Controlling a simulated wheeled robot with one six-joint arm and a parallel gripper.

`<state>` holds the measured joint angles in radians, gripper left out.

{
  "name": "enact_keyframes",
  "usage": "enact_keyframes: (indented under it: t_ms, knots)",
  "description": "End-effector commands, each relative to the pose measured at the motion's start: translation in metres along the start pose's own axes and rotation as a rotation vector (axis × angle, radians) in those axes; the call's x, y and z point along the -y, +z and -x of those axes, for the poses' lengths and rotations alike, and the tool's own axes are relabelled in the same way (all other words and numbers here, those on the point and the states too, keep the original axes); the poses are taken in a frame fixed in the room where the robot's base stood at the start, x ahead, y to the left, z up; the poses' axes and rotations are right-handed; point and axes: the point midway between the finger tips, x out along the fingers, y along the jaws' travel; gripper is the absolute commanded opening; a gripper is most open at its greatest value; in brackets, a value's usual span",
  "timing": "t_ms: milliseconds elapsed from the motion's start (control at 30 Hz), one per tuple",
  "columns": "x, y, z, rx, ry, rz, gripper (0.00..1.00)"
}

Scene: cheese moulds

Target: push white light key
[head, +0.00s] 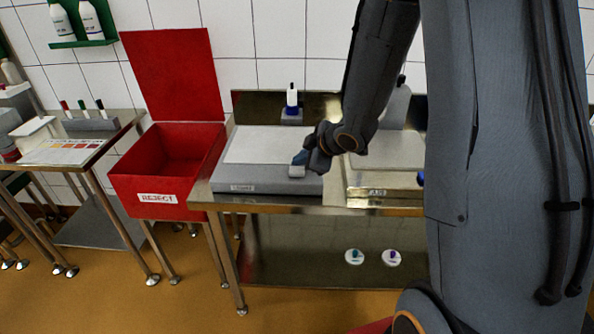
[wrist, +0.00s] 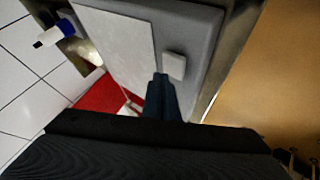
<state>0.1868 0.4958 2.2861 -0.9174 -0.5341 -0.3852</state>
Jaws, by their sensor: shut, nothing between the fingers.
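The white light key (head: 297,171) is a small pale square block on the grey sloped front of a flat light box (head: 250,188), beside its white panel. The key also shows in the wrist view (wrist: 174,66), just past my fingertips. My gripper (head: 301,158) is shut and empty, its dark blue fingers pointing down at the key's upper edge. In the wrist view the fingertips (wrist: 160,76) lie close beside the key; I cannot tell whether they touch it. My wrist covers part of the box's right side.
A red reject bin (head: 160,198) with a raised lid stands left of the steel table. A bottle (head: 292,96) stands behind the light box. A scale (head: 384,178) is at its right. Two small round white items (head: 354,257) lie on the lower shelf.

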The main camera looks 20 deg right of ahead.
Motion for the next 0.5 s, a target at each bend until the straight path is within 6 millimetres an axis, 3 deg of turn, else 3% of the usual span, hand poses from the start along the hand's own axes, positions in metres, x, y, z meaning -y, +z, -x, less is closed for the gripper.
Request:
enact_keyframes:
  t_ms: [500]
  knots:
    - [0.0026, 0.0026, -0.0037, 0.0, 0.0, 0.0, 0.0]
